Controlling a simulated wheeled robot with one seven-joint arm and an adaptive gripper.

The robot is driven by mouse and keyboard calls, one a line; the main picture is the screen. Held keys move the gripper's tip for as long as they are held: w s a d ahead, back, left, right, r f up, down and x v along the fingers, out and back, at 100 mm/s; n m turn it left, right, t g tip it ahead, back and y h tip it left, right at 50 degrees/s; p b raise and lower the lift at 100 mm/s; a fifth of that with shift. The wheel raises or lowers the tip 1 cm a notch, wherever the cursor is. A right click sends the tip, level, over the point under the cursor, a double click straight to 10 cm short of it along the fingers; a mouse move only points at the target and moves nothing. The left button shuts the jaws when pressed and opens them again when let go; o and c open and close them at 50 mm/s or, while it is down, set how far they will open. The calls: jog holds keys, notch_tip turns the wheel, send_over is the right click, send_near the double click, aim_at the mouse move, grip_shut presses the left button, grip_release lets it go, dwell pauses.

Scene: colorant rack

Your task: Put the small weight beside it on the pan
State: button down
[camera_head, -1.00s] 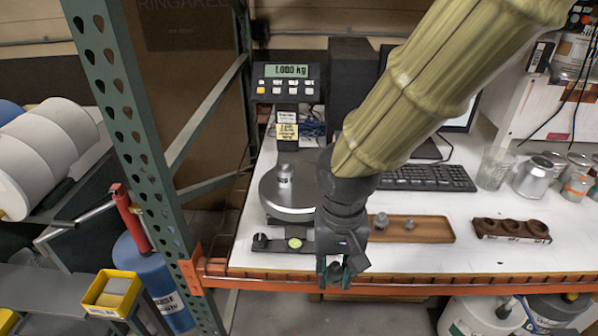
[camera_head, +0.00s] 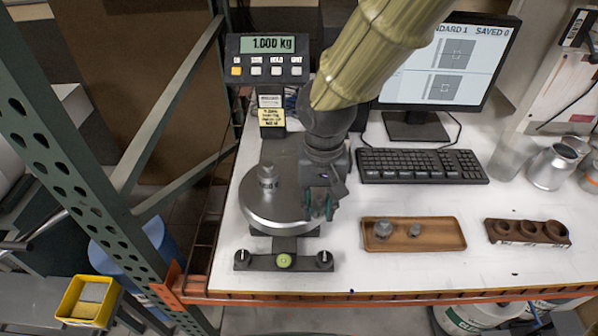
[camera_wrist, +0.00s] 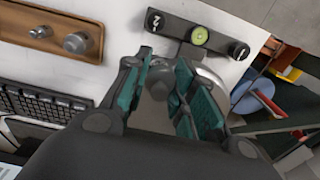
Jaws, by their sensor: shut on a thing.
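The scale's round grey pan (camera_head: 262,212) sits at the left of the white table, with a large silver weight (camera_head: 267,174) standing on it. Its display (camera_head: 267,44) reads 1.000 kg. My gripper (camera_head: 319,208) points down at the pan's right edge. In the wrist view, my gripper (camera_wrist: 161,76) is shut on a small grey thing that looks like the small weight, mostly hidden between its teal pads. The grey pan shows behind the fingers there. I cannot tell whether the held thing touches the pan.
A wooden tray (camera_head: 448,243) with a larger grey weight (camera_head: 382,228) and a smaller one (camera_head: 415,230) lies right of the scale. A brown holder block (camera_head: 528,233), keyboard (camera_head: 422,166) and monitor (camera_head: 447,60) stand farther right and behind. A green rack post (camera_head: 75,170) rises at the left.

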jog(key=w+a+p, duration=0.1)
jog(key=w, duration=0.3)
jog(key=w+a+p, duration=0.1)
jog(key=w+p, duration=0.1)
jog(key=w, duration=0.1)
jog(key=w+a+f+p, duration=0.1)
jog(key=w, duration=0.3)
jog(key=shift+w+a, duration=0.2)
jog(key=shift+w, duration=0.1)
jog(key=shift+f+p, duration=1.05)
jog(key=shift+f, duration=0.75)
jog(key=shift+f, duration=0.2)
jog(key=c, duration=1.2)
grip_release()
jog(key=shift+r, duration=0.1)
jog(key=shift+r+b, duration=1.7)
jog(key=shift+r, duration=4.4)
